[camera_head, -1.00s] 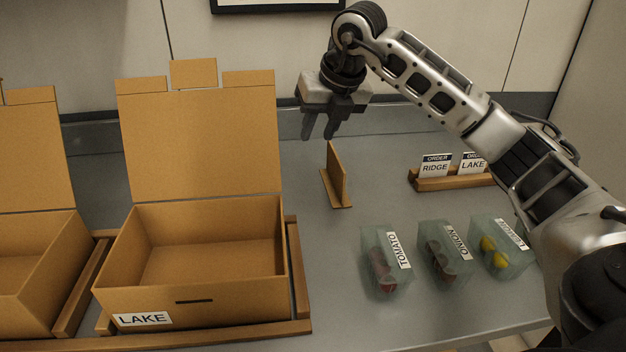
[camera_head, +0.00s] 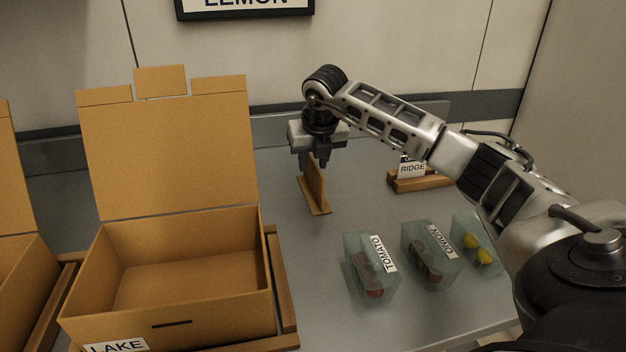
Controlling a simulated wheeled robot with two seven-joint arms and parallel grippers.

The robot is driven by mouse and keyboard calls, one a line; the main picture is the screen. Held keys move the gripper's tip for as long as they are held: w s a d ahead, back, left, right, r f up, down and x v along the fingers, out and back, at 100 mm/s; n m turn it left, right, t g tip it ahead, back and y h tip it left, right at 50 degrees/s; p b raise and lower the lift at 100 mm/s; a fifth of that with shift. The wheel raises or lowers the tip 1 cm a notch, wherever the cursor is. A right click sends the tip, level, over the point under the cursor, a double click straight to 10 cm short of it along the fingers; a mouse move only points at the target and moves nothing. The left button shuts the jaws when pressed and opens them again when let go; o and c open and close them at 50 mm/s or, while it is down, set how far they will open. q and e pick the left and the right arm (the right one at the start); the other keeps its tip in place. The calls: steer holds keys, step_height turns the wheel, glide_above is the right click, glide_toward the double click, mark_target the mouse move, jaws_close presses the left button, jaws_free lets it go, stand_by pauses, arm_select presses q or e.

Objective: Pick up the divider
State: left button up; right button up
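The divider (camera_head: 315,188) is a thin brown cardboard panel standing upright on a flat foot on the grey table, right of the LAKE crate. My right gripper (camera_head: 315,163) points down at the divider's top edge. Its fingers overlap the top of the panel in the picture, one on each side. I cannot tell whether they touch it or how far they have closed. My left gripper is not in view.
The open LAKE crate (camera_head: 255,265) stands left of the divider. Clear bins of tomato (camera_head: 352,250), onion (camera_head: 408,240) and lemon (camera_head: 462,226) stand at the right front. A wooden card holder (camera_head: 425,184) stands behind them. Table between is free.

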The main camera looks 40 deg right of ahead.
mark_target(313, 177)
steer(key=shift+d+x, duration=0.15)
steer(key=shift+x, duration=0.85)
steer(key=shift+d+x, duration=0.1)
steer(key=shift+x, duration=0.85)
steer(key=shift+r, duration=0.1)
jaws_close()
